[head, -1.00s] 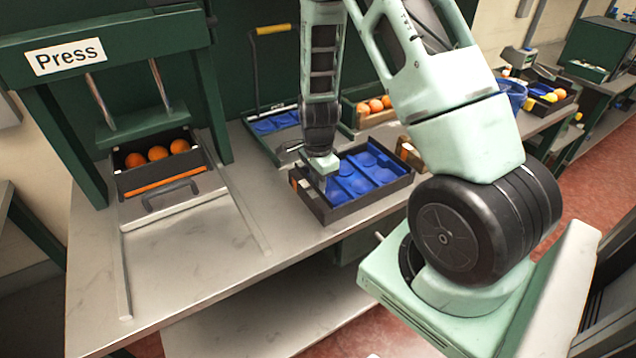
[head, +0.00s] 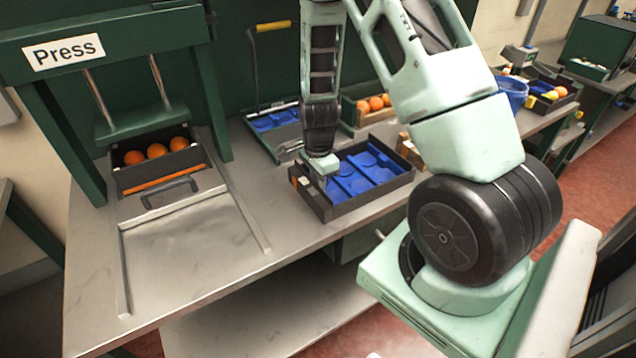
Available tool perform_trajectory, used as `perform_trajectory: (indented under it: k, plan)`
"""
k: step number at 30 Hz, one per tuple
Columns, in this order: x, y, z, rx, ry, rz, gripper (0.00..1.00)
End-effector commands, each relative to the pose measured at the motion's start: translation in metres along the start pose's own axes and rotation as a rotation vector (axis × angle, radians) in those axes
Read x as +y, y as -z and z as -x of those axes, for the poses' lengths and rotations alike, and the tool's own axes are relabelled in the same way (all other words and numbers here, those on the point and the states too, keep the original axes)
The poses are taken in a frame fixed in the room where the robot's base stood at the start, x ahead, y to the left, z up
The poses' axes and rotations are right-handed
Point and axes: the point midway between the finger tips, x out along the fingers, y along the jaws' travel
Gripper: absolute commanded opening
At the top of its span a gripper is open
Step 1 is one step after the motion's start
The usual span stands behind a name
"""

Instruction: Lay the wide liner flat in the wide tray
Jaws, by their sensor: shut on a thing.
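The wide tray (head: 345,211) is a dark, low-walled box on the grey bench, right of its middle. The wide liner (head: 378,174) is a blue sheet with round hollows, and it lies within the tray walls. My gripper (head: 322,180) points down at the left end of the tray and is shut on the liner's left part. The fingertips are small and partly hidden, as is the liner's edge under them. I cannot tell whether the liner touches the tray floor everywhere.
A press (head: 110,60) stands at the left with a dark box (head: 165,182) of oranges in it. The bench front left is clear.

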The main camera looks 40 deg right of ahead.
Motion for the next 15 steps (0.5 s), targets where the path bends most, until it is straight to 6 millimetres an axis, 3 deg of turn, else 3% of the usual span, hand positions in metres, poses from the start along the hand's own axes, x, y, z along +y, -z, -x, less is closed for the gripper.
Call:
perform_trajectory:
  k: [8, 9, 11, 15]
  plan:
    - [-0.0001, 0.0, -0.0016, 0.0, 0.0, 0.0, 0.0]
    - [-0.0001, 0.0, -0.0016, 0.0, 0.0, 0.0, 0.25]
    - [-0.0001, 0.0, -0.0016, 0.0, 0.0, 0.0, 0.39]
    - [0.0, 0.0, -0.0016, 0.0, 0.0, 0.0, 0.39]
